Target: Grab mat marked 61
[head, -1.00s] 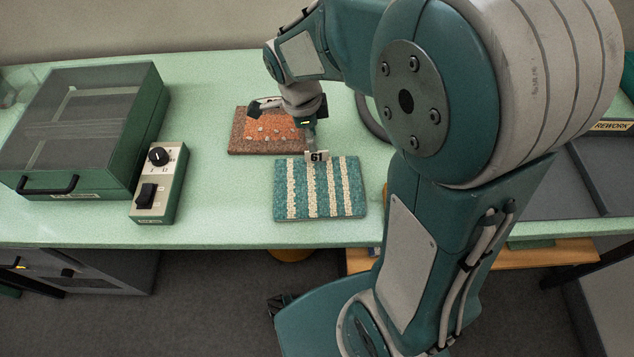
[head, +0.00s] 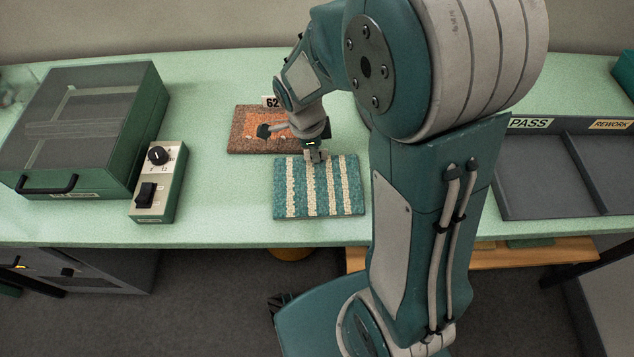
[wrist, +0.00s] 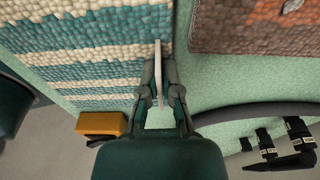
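The mat marked 61 is the teal and cream striped mat (head: 320,200), lying flat on the green bench in the head view. The striped mat fills the upper left of the wrist view (wrist: 90,72). Its upright tag shows edge-on in the wrist view (wrist: 158,48); my gripper hides its number in the head view. My gripper (head: 316,158) is at the mat's far edge. In the wrist view my gripper (wrist: 160,72) has one finger on each side of the tag, close to it. I cannot tell whether they press on it.
An orange and brown mat (head: 240,140) with tag 62 (head: 271,101) lies just behind. A green lidded case (head: 150,120) and a switch box (head: 158,185) stand left. Grey trays (head: 540,185) labelled PASS and REWORK are at right. Bare bench lies between switch box and mats.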

